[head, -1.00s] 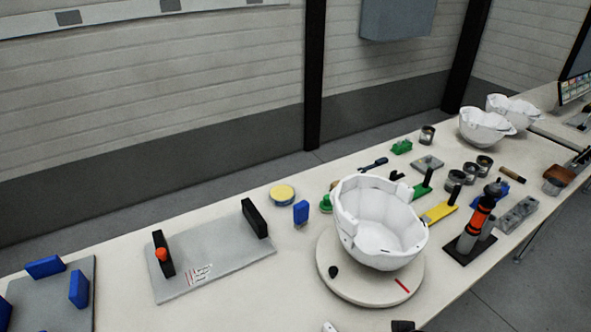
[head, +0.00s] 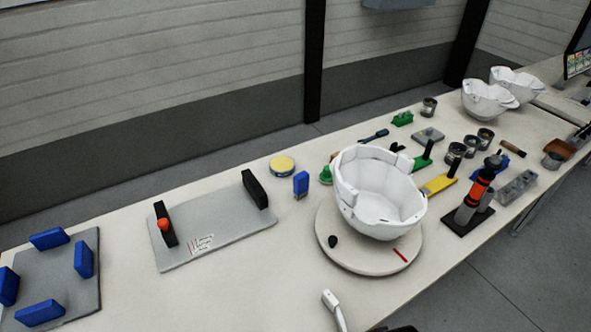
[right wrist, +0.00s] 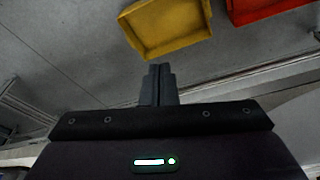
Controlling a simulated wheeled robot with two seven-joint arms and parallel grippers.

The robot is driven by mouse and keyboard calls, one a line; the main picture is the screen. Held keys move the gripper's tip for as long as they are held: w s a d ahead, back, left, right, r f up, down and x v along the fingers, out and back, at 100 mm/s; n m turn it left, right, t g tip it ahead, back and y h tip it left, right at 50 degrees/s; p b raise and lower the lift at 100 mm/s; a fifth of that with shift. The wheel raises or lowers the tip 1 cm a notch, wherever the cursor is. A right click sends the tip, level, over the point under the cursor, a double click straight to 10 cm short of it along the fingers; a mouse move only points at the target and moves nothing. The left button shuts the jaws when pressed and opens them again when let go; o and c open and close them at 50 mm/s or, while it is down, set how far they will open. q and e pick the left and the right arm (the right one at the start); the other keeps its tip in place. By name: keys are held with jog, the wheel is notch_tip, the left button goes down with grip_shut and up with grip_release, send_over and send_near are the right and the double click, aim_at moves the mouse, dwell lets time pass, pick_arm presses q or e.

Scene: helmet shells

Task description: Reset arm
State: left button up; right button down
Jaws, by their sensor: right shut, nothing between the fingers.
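My right gripper (right wrist: 160,70) shows in the right wrist view, its two dark fingers together and empty. It is over grey floor, with a yellow bin beyond it. My left gripper is not in view in either picture. In the head view a white helmet shell (head: 379,196) sits open side up on a round turntable (head: 345,258). No gripper touches it. A small dark shape at the bottom edge of the head view is too cut off to identify.
A yellow bin (right wrist: 165,27) and a red bin (right wrist: 262,8) show in the right wrist view. The long table (head: 250,290) holds a grey plate with black blocks (head: 215,240), blue-block fixture (head: 75,275), orange-black tool (head: 477,190), white-handled tool (head: 333,308) and more shells (head: 487,100).

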jog(key=s+f, duration=0.3)
jog(key=f, duration=0.8)
jog(key=s+d+f+g, duration=0.1)
jog(key=s+d+f, duration=0.1)
jog(key=s+f, duration=0.7)
jog(key=s+d+f, duration=0.2)
jog(key=s+f, duration=0.7)
jog(key=s, duration=0.2)
jog(key=shift+f+g, duration=0.15)
jog(key=shift+g, duration=0.25)
